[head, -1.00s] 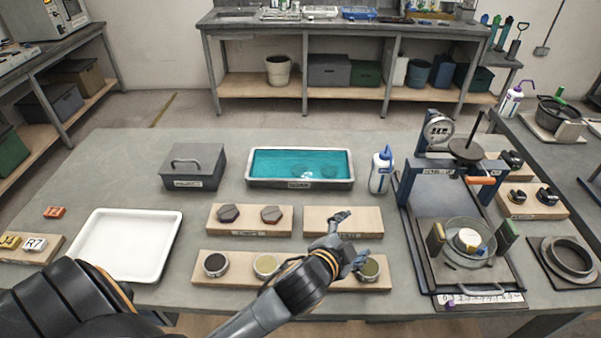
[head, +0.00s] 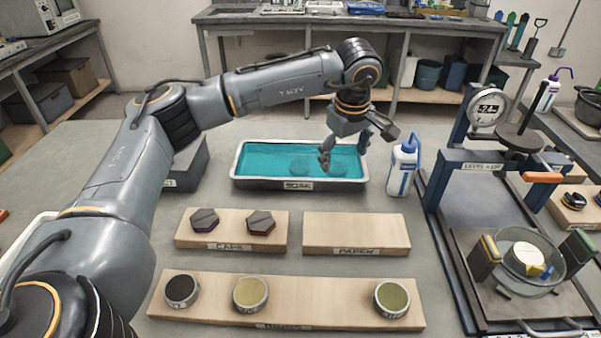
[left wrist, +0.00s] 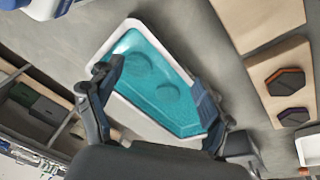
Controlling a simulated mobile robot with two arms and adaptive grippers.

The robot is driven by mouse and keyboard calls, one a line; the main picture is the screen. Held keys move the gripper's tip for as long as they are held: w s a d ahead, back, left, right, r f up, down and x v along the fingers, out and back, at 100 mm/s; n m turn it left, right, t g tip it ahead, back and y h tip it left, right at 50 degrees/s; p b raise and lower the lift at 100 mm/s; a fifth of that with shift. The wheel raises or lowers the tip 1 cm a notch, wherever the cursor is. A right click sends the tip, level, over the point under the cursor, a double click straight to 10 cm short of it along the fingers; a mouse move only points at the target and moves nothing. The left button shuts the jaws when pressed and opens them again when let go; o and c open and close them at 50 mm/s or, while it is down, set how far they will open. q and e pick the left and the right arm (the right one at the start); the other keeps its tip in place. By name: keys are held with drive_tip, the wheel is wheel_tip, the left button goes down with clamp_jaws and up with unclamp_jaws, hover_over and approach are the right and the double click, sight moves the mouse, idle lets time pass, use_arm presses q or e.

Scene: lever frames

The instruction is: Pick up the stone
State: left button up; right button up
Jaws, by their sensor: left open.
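The SOAK tray (head: 236,172) holds teal water. Two round, flat, stone-like discs lie under the water: a left one (head: 303,164) and a right one, partly hidden by my left gripper. Both discs show in the left wrist view, one (left wrist: 140,62) higher and one (left wrist: 169,93) lower. Which disc is the stone I cannot tell. My left gripper (head: 345,150) is open and empty, pointing down above the right half of the tray. In the left wrist view its fingers (left wrist: 155,88) spread either side of the discs. My right gripper is not in view.
A white wash bottle (head: 402,170) stands close right of the tray. A press frame (head: 490,168) stands further right. In front lie a board with two hexagonal caps (head: 232,222), an empty PAPER board (head: 356,234) and a board with three round pieces (head: 320,304).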

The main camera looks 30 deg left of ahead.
use_arm(q)
drive_tip(key=a+r+y, duration=0.3)
drive_tip(key=a, duration=0.5)
approach(300, 166)
drive_tip(key=shift+w+a+f+n, duration=0.15)
drive_tip(key=shift+a+f+n, duration=0.25)
drive_tip(key=shift+a+f, duration=0.35)
drive_tip(key=shift+d+p+x, duration=0.2)
drive_tip(key=shift+x, duration=1.3)
drive_tip(key=shift+d+p+x, duration=0.2)
drive_tip(key=shift+x, duration=1.35)
drive_tip(key=shift+f, duration=0.1)
drive_tip(key=c, duration=1.2)
drive_tip(key=shift+c, duration=0.4)
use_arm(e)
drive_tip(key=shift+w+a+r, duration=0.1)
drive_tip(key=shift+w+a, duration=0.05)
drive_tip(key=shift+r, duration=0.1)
